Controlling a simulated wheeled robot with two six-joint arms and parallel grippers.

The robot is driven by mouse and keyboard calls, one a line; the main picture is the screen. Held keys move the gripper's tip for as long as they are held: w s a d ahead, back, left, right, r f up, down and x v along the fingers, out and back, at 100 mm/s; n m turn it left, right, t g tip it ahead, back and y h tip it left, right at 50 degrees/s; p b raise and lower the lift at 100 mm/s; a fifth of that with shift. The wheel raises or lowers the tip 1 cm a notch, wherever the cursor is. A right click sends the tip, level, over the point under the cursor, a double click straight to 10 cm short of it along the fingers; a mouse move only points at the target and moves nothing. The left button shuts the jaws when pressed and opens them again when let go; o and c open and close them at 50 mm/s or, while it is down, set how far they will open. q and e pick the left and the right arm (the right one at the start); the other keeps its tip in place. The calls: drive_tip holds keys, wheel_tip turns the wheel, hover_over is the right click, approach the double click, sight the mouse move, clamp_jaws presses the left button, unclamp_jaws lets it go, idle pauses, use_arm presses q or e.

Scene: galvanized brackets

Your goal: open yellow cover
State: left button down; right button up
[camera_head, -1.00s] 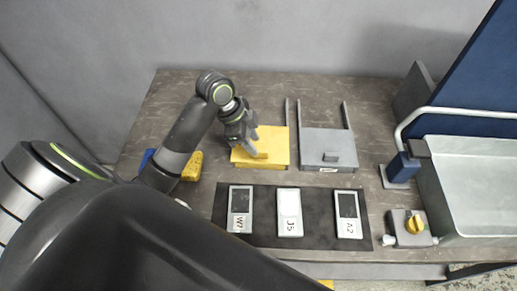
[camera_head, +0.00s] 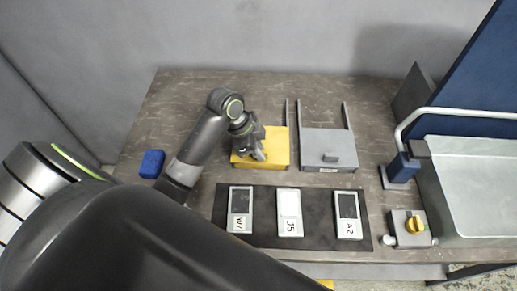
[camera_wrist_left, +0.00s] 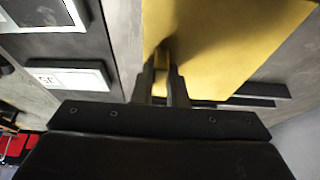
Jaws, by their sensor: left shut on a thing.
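The yellow cover (camera_head: 278,146) lies flat on the table, left of the grey cover, with a dark rail behind its right side. It fills the upper middle of the left wrist view (camera_wrist_left: 225,40). My left gripper (camera_head: 260,156) is over its front left part. In the left wrist view the fingers (camera_wrist_left: 162,82) are shut on the yellow cover's small handle (camera_wrist_left: 161,60). The fingers hide part of the handle. My right gripper is not in view.
The grey cover (camera_head: 326,143) with two rails is to the right. A black mat (camera_head: 259,228) with labelled devices lies in front. A blue block (camera_head: 152,163) is at the left.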

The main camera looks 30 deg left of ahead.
use_arm(q)
drive_tip(key=shift+w, duration=0.1)
drive_tip(key=w+a, duration=0.1)
drive_tip(key=w, duration=0.2)
drive_tip(key=w+a, duration=0.2)
drive_tip(key=w, duration=0.1)
drive_tip(key=w+a, duration=0.2)
drive_tip(key=w, duration=0.2)
drive_tip(key=c, duration=1.4)
unclamp_jaws()
drive_tip(key=shift+c, duration=0.2)
drive_tip(key=b+v, duration=0.2)
drive_tip(key=v, duration=1.5)
drive_tip(key=shift+r, duration=0.2)
